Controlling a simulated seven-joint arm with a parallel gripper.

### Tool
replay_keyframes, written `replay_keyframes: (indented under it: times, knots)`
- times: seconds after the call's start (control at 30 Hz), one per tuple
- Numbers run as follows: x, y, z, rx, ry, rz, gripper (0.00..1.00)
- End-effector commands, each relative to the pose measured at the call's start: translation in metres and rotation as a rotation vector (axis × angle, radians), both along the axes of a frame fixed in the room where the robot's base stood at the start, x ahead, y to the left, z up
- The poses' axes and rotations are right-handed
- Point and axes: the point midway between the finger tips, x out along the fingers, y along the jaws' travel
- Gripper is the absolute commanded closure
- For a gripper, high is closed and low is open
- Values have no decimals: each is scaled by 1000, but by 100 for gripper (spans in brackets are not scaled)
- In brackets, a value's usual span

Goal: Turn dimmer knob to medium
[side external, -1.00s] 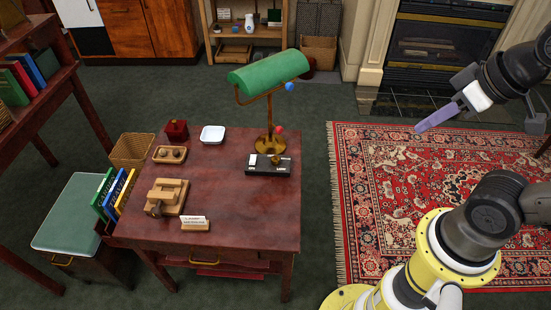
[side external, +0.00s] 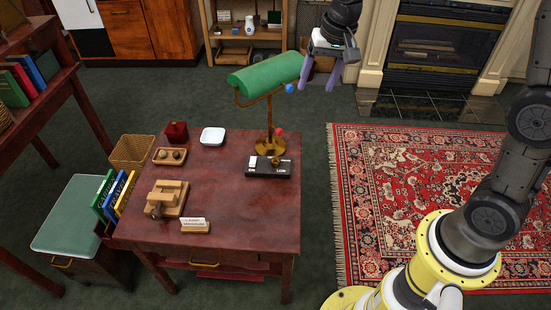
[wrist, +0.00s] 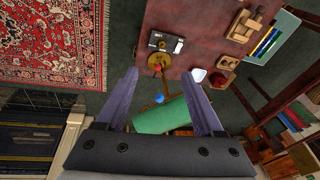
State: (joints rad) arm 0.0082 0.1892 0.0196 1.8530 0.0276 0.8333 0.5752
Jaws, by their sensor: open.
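A black control box (side external: 254,171) with white markings stands on the red-brown table (side external: 240,215) at the foot of a brass lamp with a green shade (side external: 262,73). A small brass knob (side external: 276,160) sits on the box; its setting is too small to read. A red ball (side external: 279,132) is on the lamp stem and a blue ball (side external: 289,88) hangs by the shade. My gripper (side external: 321,74) is open and empty, right of the shade, high above and apart from the box.
The lamp shade and stem stand close to the box. A white dish (side external: 212,136), a red box (side external: 176,131), a wooden tray (side external: 169,156), a wooden block device (side external: 167,198) and a card holder (side external: 195,226) are on the table. The table's front right is bare.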

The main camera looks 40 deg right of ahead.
Motion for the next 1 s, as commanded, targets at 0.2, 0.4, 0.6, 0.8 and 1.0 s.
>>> replay_keyframes:
  times: [0.2,0.4,0.6,0.8,1.0]
  knots:
    - [68,-1,-73,42,83,-169,31]
    - [113,-1,-155,70,151,-328,31]
    - [137,-2,-234,86,205,-465,31]
    - [143,-2,-280,91,234,-541,31]
    - [152,-11,-275,73,224,-583,31]
